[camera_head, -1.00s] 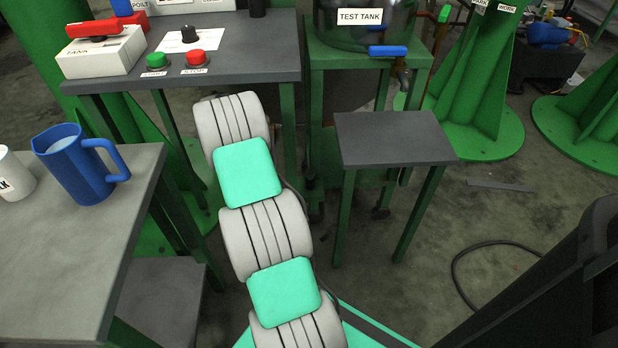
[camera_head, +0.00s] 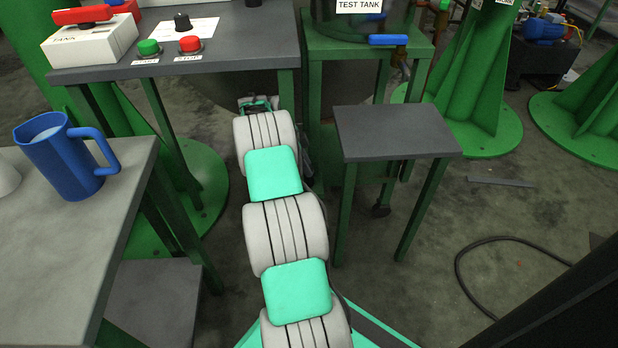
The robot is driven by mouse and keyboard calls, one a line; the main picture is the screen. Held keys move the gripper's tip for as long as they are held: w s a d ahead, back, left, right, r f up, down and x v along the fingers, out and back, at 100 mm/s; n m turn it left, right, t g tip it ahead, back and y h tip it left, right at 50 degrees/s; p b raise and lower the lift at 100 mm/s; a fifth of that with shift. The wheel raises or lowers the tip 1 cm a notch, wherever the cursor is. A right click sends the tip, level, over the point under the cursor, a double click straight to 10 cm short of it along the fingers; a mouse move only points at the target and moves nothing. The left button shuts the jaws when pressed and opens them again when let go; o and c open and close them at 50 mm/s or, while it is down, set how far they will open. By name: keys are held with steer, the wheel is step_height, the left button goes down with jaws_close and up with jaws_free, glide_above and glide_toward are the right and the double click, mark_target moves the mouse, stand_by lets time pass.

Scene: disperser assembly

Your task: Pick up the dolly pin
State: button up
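I cannot make out the dolly pin in this view. My arm reaches forward from the bottom of the view toward the gap beneath the grey control table. Its far end is small and dark with a teal part, just below the table's front edge. My gripper's fingers are not visible, so I cannot see whether they hold anything.
The control table (camera_head: 235,50) carries a white box (camera_head: 92,42), a green button (camera_head: 148,47) and a red button (camera_head: 190,44). A blue jug (camera_head: 70,158) stands on the left table (camera_head: 75,265). A small grey-topped table (camera_head: 395,130) stands right of my arm. A cable (camera_head: 470,285) lies on the floor.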

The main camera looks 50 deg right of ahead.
steer(key=shift+r, duration=0.15)
jaws_close()
stand_by(0.5)
